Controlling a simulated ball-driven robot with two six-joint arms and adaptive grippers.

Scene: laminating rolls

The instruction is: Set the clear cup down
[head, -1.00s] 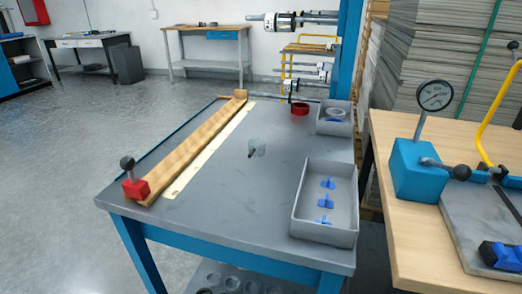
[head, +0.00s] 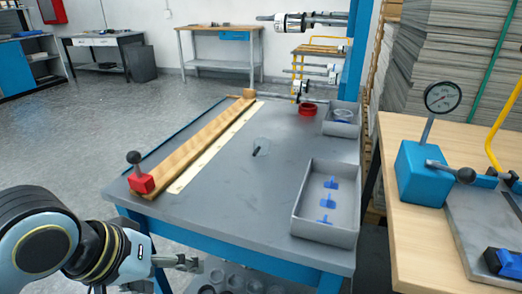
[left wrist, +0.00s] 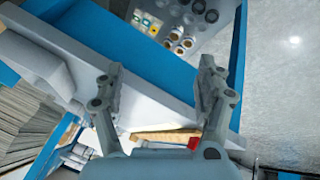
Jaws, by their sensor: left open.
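A small clear piece (head: 262,145), which looks like the clear cup, is on the middle of the grey table (head: 215,200), with a dark bit at its lower edge. Its exact shape is too faint to tell. My left gripper (head: 188,262) is low at the table's near side, well apart from the clear piece. In the left wrist view its two fingers (left wrist: 160,85) are spread with nothing between them. My right gripper is not in view.
A long wooden strip (head: 195,143) with a red knob block (head: 141,183) lies along the left side. A grey tray (head: 325,230) with blue clips, a red ring (head: 307,109) and a small grey bin (head: 341,130) are on the right. Rolls (left wrist: 180,35) stand on the lower shelf.

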